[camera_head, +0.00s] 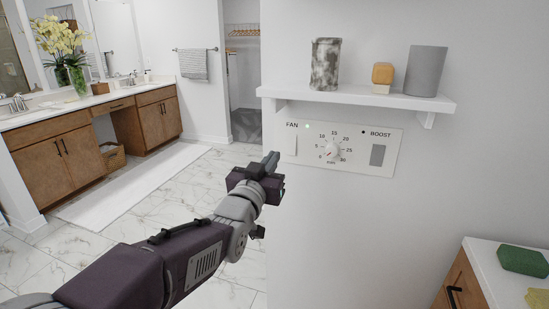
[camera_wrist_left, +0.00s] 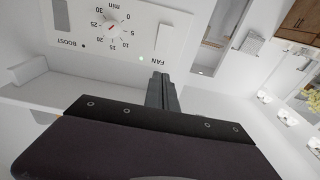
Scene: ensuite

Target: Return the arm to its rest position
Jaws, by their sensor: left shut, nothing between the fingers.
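My left gripper (camera_head: 271,162) is shut and empty in the head view, at the end of my left arm, which reaches in from the lower left. It is in front of the wall, just left of and a little below the fan control panel (camera_head: 345,147). The panel has a FAN switch, a round minute dial (camera_head: 332,151) and a BOOST switch (camera_head: 377,155). A green light (camera_head: 307,126) shows beside the FAN label. In the left wrist view, the closed fingers (camera_wrist_left: 161,92) point toward the panel (camera_wrist_left: 120,30), which appears upside down. My right gripper is not in view.
A white shelf (camera_head: 360,96) above the panel holds a mottled cup (camera_head: 325,64), a small orange-and-white item (camera_head: 382,77) and a grey tumbler (camera_head: 427,71). A counter (camera_head: 490,268) with sponges is at lower right. A vanity (camera_head: 60,155) stands behind, with open floor before it.

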